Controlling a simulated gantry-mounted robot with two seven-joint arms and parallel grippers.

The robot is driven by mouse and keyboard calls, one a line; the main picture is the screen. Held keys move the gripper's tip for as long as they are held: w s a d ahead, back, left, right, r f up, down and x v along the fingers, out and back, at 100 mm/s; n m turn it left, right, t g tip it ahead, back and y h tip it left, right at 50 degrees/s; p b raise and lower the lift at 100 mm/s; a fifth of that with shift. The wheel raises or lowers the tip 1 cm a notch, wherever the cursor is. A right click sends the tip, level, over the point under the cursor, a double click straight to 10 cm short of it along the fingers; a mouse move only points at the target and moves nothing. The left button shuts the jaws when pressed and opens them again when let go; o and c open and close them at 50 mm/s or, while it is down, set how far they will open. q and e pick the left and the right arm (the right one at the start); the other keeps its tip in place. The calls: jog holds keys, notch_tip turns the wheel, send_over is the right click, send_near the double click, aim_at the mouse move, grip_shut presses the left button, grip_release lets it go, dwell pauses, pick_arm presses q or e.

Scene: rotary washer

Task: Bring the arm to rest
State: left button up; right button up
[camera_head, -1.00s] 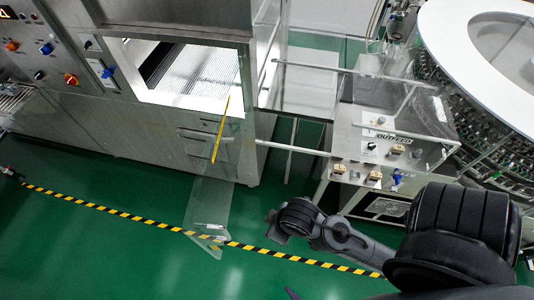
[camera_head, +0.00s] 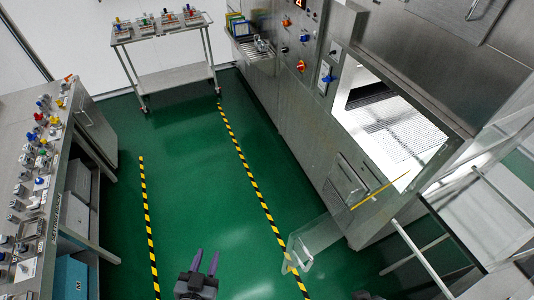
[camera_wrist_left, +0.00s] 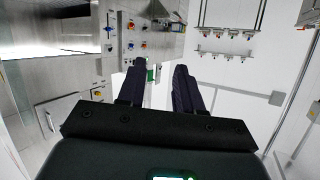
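My left gripper (camera_head: 205,262) shows at the bottom of the head view, over the green floor. Its two dark fingers are apart with nothing between them. In the left wrist view the fingers (camera_wrist_left: 157,85) are also spread and empty, with the washer's control panel and a white wall far beyond.
The steel washer (camera_head: 262,105) stands at right, its opening (camera_head: 395,125) lit and a clear panel (camera_head: 312,243) jutting low. A bench with fittings (camera_head: 28,150) is at left, a wheeled cart (camera_head: 172,78) at the back. Green floor (camera_head: 190,170) between them is clear.

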pick_arm(q)
jog(key=s+a+f+g+y, duration=0.1)
jog(key=s+a+f+g, duration=0.1)
jog(key=s+a+g, duration=0.4)
jog(key=s+g, duration=0.4)
jog(key=s, duration=0.1)
jog(key=shift+s+a+f+n+y, duration=0.15)
jog(key=shift+a+f+n+y, duration=0.05)
jog(key=shift+f+n+y, duration=0.1)
